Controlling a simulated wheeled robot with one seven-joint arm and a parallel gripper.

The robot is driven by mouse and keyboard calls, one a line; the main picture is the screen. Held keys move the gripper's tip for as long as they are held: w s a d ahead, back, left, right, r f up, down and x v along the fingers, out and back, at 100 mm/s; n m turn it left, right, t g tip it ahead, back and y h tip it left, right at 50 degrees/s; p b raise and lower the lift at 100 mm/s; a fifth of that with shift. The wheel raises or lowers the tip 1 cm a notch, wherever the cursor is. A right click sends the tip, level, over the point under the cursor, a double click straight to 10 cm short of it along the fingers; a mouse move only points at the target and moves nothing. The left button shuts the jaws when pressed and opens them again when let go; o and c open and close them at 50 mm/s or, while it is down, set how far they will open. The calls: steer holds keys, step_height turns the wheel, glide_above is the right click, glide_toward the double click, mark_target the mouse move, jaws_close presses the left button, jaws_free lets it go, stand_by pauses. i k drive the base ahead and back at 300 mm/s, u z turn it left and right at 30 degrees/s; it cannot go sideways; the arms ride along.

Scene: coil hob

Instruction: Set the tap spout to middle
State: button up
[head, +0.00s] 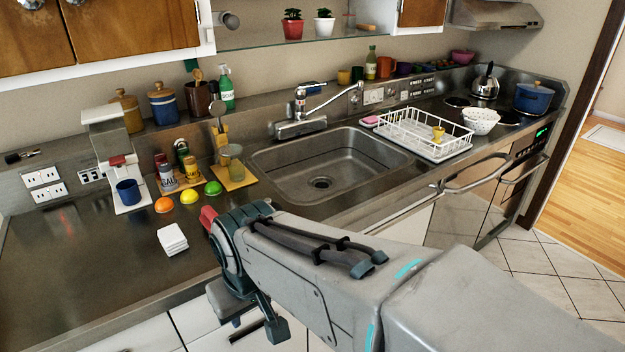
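The chrome tap (300,125) stands on the back ledge behind the steel sink (345,190). Its thin spout (335,100) rises to the right from the tap body. The spout's end is over the right part of the sink's back edge, near the wall, not over the drain. A lever with a dark blue top sits above the tap body. My gripper (248,312) is low in front of the counter edge, left of the sink and well apart from the tap. It is partly hidden by my arm, and its opening is unclear.
A white dish rack (420,132) and pink sponge (371,120) stand right of the sink. A glass shelf (310,40) hangs above. The sink basin is empty.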

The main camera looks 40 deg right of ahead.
mark_target(359, 85)
steer(key=k, duration=0.4)
steer(key=u, duration=0.85)
steer(key=i, duration=0.9)
steer(key=z, duration=2.45)
